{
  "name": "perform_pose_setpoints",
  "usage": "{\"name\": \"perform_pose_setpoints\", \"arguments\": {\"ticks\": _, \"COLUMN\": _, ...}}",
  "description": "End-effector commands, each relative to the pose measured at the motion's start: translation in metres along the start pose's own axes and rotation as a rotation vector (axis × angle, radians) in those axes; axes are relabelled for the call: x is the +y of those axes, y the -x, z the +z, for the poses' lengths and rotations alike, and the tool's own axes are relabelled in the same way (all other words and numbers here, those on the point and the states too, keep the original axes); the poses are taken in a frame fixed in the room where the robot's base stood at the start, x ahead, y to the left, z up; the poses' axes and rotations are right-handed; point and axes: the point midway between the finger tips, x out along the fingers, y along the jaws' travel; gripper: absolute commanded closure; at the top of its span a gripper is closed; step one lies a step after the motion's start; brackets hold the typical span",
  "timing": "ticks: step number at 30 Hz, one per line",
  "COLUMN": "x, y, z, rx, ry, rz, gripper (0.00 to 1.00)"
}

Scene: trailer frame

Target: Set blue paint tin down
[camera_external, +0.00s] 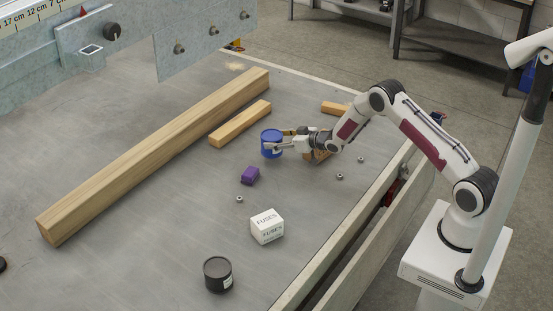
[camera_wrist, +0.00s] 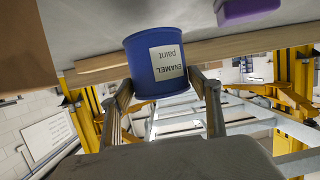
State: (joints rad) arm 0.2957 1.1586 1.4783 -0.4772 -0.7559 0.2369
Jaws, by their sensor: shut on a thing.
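A blue paint tin (camera_external: 271,142) is held at the end of my arm over the grey trailer bed. In the wrist view the tin (camera_wrist: 155,62) sits between the two fingers of my gripper (camera_wrist: 163,86), one on each side. Its white label reads "ENAMEL paint" and appears inverted in that picture. In the external view my gripper (camera_external: 274,146) is shut around the tin from the right. The tin looks upright and low, close to the bed. I cannot tell whether its base touches the bed.
A purple block (camera_external: 250,175) lies just in front of the tin. A short wooden block (camera_external: 240,123) and a long beam (camera_external: 160,153) lie to the left. A white fuse box (camera_external: 267,227) and a black tin (camera_external: 217,274) stand nearer. Several nuts (camera_external: 239,198) are scattered about.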

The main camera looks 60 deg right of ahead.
Motion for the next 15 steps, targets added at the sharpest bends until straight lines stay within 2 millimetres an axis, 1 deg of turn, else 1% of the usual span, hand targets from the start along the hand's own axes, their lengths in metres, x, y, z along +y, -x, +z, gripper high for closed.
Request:
{"name": "perform_pose_setpoints", "arguments": {"ticks": 1, "x": 0.0, "y": 0.0, "z": -0.002, "rx": 0.004, "ry": 0.001, "rz": 0.0, "gripper": 0.82}}
{"name": "perform_pose_setpoints", "arguments": {"ticks": 5, "x": 0.0, "y": -0.002, "z": 0.003, "rx": 0.003, "ry": 0.0, "rz": 0.0, "gripper": 0.82}}
{"name": "perform_pose_setpoints", "arguments": {"ticks": 15, "x": 0.0, "y": -0.011, "z": 0.03, "rx": 0.003, "ry": 0.0, "rz": 0.0, "gripper": 0.82}}
